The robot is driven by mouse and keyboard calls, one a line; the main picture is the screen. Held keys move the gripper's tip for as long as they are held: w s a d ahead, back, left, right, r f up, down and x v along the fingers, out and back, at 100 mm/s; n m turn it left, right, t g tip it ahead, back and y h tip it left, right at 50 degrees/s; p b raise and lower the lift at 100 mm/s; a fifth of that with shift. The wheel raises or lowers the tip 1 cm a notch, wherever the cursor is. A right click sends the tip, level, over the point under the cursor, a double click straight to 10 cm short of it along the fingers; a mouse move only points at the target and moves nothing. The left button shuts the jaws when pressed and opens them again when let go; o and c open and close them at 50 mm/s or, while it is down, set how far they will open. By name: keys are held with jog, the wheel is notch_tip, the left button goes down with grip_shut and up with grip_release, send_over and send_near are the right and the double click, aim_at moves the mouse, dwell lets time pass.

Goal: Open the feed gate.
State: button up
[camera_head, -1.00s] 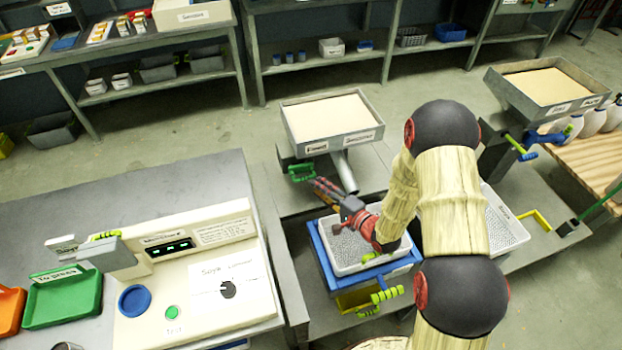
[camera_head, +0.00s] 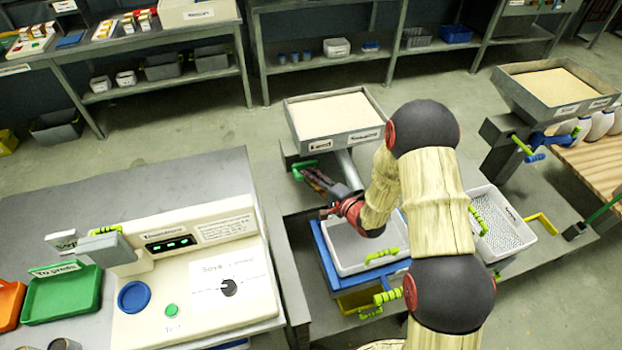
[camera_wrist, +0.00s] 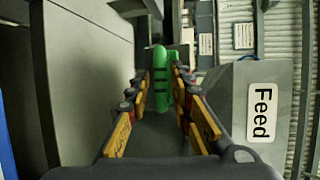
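The green handle (camera_head: 303,169) of the feed gate sits under the front left of the left hopper (camera_head: 335,115), beside its metal spout. In the wrist view the green handle (camera_wrist: 160,80) stands upright, centred between the fingertips. My gripper (camera_head: 309,178) is at the handle in the head view, which it partly hides. In the wrist view my gripper (camera_wrist: 161,78) is open, with one finger on each side of the handle and narrow gaps showing. I cannot tell how deep the handle sits between the fingers.
A "Feed" label (camera_wrist: 263,112) is on the hopper wall right of my gripper. A grey panel (camera_wrist: 90,80) is close on the left. A white tray (camera_head: 350,252) on a blue frame lies below my arm. A control console (camera_head: 200,270) stands at the left.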

grip_shut()
dwell(0.6)
